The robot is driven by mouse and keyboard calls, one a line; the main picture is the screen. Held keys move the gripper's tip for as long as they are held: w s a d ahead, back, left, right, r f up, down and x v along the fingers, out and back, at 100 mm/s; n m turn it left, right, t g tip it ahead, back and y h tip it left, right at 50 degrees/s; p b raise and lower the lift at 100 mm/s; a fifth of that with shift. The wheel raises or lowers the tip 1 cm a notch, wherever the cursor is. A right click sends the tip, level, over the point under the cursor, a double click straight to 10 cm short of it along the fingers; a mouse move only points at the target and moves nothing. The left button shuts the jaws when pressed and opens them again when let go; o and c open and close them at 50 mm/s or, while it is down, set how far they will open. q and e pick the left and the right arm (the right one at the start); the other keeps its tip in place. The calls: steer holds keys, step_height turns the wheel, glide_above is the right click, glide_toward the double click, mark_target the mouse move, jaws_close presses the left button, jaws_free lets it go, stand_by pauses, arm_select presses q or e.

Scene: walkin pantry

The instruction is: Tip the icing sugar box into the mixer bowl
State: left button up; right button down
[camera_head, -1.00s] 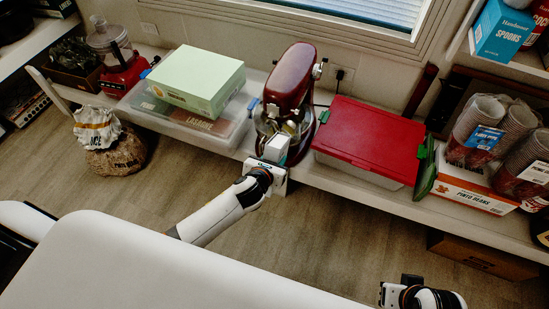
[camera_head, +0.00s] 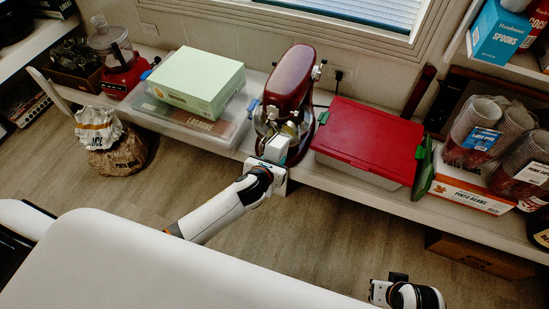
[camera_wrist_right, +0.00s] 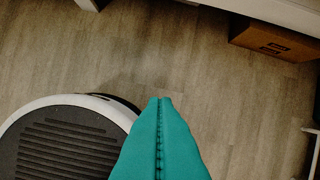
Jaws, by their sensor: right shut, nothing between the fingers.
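The red stand mixer (camera_head: 290,75) stands on the low white shelf. Its metal mixer bowl (camera_head: 266,122) is partly hidden by the mixer head and by a small pale box, which I take to be the icing sugar box (camera_head: 277,148). My left gripper (camera_head: 268,164) is shut on this box and holds it tilted at the front of the bowl. Whether any sugar is coming out is too small to tell. My right gripper (camera_wrist_right: 165,100) is shut and empty over the floor, with its teal fingers together. In the head view its wrist shows at the bottom right.
A red-lidded bin (camera_head: 368,138) stands right of the mixer. A pale green box (camera_head: 197,80) on a clear container stands left. Stacked cups (camera_head: 480,128) and a pinto beans box (camera_head: 470,188) are farther right. A cardboard box (camera_wrist_right: 275,42) sits under the shelf. The floor in front is open.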

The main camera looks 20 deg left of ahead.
arm_select(q)
steer(key=shift+r, duration=0.15)
steer(key=shift+p, duration=0.55)
steer(key=shift+w+r+p, duration=0.1)
steer(key=shift+p, duration=0.25)
steer(key=shift+a+r+g+p, duration=0.1)
steer(key=shift+g+p, duration=0.2)
steer(key=shift+p, duration=0.35)
steer(key=shift+w+r+p, duration=0.1)
steer(key=shift+p, duration=0.25)
steer(key=shift+r+g+p, duration=0.1)
steer(key=shift+g+p, duration=0.2)
steer(key=shift+p, duration=0.4)
steer(key=shift+a+r+p, duration=0.1)
steer(key=shift+p, duration=0.3)
steer(key=shift+w+r+g+p, duration=0.1)
steer(key=shift+g+p, duration=0.2)
steer(key=shift+r+p, duration=0.1)
steer(key=shift+p, duration=0.25)
arm_select(e)
steer(key=s+d+f, duration=0.1)
steer(key=s+f, duration=0.5)
steer(key=f, duration=0.4)
steer(key=s+f+g, duration=0.1)
steer(key=s+f, duration=0.5)
steer(key=f, duration=0.4)
steer(key=shift+d+g, duration=0.3)
steer(key=shift+d, duration=0.05)
